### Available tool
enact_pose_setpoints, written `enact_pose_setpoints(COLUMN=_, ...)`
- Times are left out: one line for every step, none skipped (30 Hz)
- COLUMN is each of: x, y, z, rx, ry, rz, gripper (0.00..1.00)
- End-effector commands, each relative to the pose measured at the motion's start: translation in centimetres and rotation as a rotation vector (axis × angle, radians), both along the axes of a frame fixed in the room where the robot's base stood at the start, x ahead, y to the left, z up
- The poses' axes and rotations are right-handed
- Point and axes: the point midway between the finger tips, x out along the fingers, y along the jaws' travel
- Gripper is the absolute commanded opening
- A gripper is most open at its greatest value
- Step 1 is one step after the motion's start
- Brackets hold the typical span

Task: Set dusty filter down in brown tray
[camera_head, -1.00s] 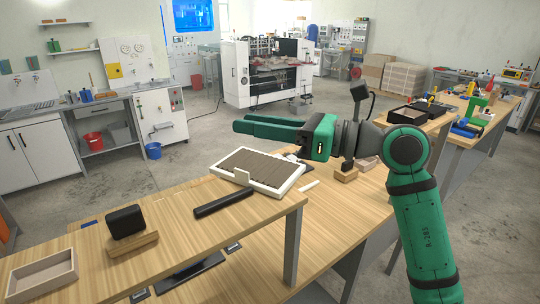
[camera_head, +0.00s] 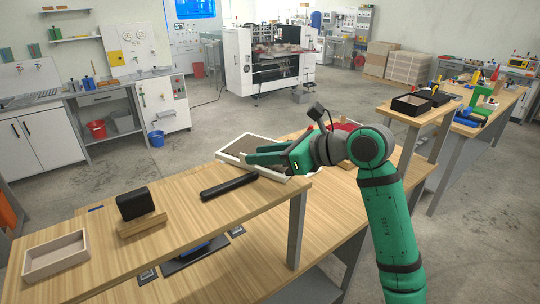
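A flat piece with a white rim and a brownish ribbed face, likely the dusty filter (camera_head: 233,147), lies on the wooden table. I cannot tell whether the white rim is its own frame or a tray around it. My gripper (camera_head: 254,153) is over its right part and hides some of it. The two green fingers look parted, with nothing seen between them. A light brown wooden tray (camera_head: 57,262) stands at the left end of the table and is empty.
A black box on a wooden block (camera_head: 140,226) and a dark bar (camera_head: 229,187) lie between the tray and the white-rimmed piece. A black open tray (camera_head: 411,105) stands on the bench at right. The table (camera_head: 190,205) has clear patches between these things.

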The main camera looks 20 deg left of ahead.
Motion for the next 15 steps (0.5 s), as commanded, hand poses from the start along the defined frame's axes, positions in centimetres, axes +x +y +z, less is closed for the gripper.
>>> enact_pose_setpoints(x=0.1, y=1.2, z=-0.4, rx=-0.001, ry=0.002, rz=0.009, gripper=0.27)
enact_pose_setpoints(x=0.2, y=1.8, z=-0.5, rx=0.001, ry=0.003, rz=0.012, gripper=0.27)
enact_pose_setpoints(x=0.4, y=2.4, z=-0.7, rx=0.0, ry=0.003, rz=0.014, gripper=0.27)
enact_pose_setpoints(x=0.5, y=2.8, z=-0.9, rx=0.0, ry=0.003, rz=0.014, gripper=0.27)
enact_pose_setpoints(x=0.6, y=3.1, z=-1.0, rx=0.0, ry=0.003, rz=0.014, gripper=0.27)
enact_pose_setpoints(x=0.7, y=3.5, z=-1.2, rx=0.0, ry=0.002, rz=0.013, gripper=0.27)
enact_pose_setpoints(x=0.8, y=3.6, z=-1.3, rx=-0.001, ry=0.002, rz=0.011, gripper=0.27)
enact_pose_setpoints(x=0.9, y=3.7, z=-1.4, rx=-0.001, ry=0.002, rz=0.009, gripper=0.27)
enact_pose_setpoints(x=1.1, y=3.7, z=-1.5, rx=-0.001, ry=0.002, rz=0.006, gripper=0.27)
enact_pose_setpoints(x=1.1, y=3.7, z=-1.5, rx=-0.001, ry=0.001, rz=0.004, gripper=0.27)
enact_pose_setpoints(x=1.2, y=3.7, z=-1.6, rx=-0.001, ry=0.001, rz=0.003, gripper=0.27)
enact_pose_setpoints(x=1.2, y=3.6, z=-1.6, rx=-0.001, ry=0.002, rz=0.001, gripper=0.27)
enact_pose_setpoints(x=1.3, y=3.6, z=-1.6, rx=-0.001, ry=0.001, rz=0.0, gripper=0.27)
enact_pose_setpoints(x=1.3, y=3.5, z=-1.6, rx=-0.001, ry=0.001, rz=-0.001, gripper=0.27)
enact_pose_setpoints(x=1.3, y=3.4, z=-1.6, rx=-0.001, ry=0.002, rz=-0.002, gripper=0.27)
